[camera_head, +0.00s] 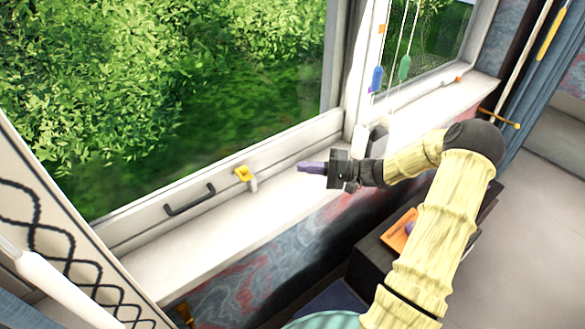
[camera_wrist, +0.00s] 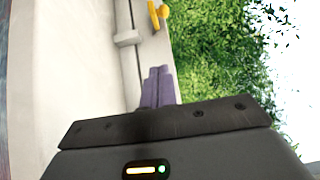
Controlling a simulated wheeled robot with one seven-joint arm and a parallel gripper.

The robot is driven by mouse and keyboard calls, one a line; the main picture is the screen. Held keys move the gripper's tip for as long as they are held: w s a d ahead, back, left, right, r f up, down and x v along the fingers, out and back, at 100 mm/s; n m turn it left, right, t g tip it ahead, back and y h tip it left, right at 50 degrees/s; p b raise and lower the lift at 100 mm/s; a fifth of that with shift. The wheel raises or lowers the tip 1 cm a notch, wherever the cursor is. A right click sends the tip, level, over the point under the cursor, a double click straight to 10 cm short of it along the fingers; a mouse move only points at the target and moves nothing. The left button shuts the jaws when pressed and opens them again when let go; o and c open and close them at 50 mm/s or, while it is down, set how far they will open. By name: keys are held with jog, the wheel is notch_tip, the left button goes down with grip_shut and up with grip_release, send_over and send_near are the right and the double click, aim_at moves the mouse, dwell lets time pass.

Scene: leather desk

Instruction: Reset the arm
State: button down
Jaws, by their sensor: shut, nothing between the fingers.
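My gripper (camera_head: 311,167) is at the end of my arm, in front of the window and over the white sill (camera_head: 285,204) in the head view. Its purple fingers point left and are shut together with nothing between them. In the wrist view the fingers (camera_wrist: 158,86) sit side by side near the middle. A yellow window latch (camera_head: 242,174) is on the frame to the left of the fingertips, apart from them. It also shows at the top of the wrist view (camera_wrist: 157,14).
A black handle (camera_head: 189,200) is fixed to the lower window frame. An orange item (camera_head: 399,232) lies on a dark surface below the arm. Cords with coloured pieces (camera_head: 377,79) hang by the right window. A blue curtain (camera_head: 548,75) hangs at the right. The left sill is clear.

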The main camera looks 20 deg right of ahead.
jog(key=shift+s+d, duration=0.15)
jog(key=shift+d, duration=0.05)
dwell(0.3)
jog(key=shift+a, duration=0.1)
jog(key=shift+s+a, duration=0.15)
jog(key=shift+a, duration=0.15)
jog(key=s+a+g+h, duration=0.1)
jog(key=a+g, duration=0.1)
jog(key=s+a+f+n+g+h+p, duration=0.1)
jog(key=s+a+g, duration=0.1)
jog(key=a, duration=0.1)
jog(key=s+a+g+h, duration=0.1)
jog(key=s+a+g, duration=0.1)
jog(key=shift+s+a+f+n+h, duration=0.15)
jog(key=shift+s+f+n+h, duration=0.05)
jog(key=shift+s+n+h, duration=0.1)
jog(key=s+r+n+h+p, duration=0.1)
jog(key=s+r+h+p, duration=0.1)
jog(key=s+r+h, duration=0.2)
jog(key=s+a+r+n+t+h+p, duration=0.1)
jog(key=s+r+h, duration=0.3)
jog(key=s+h, duration=0.4)
jog(key=shift+s+n+h+p, duration=0.4)
jog(key=shift+s+n+p, duration=0.3)
jog(key=shift+s, duration=0.5)
jog(key=shift+a+r, duration=0.1)
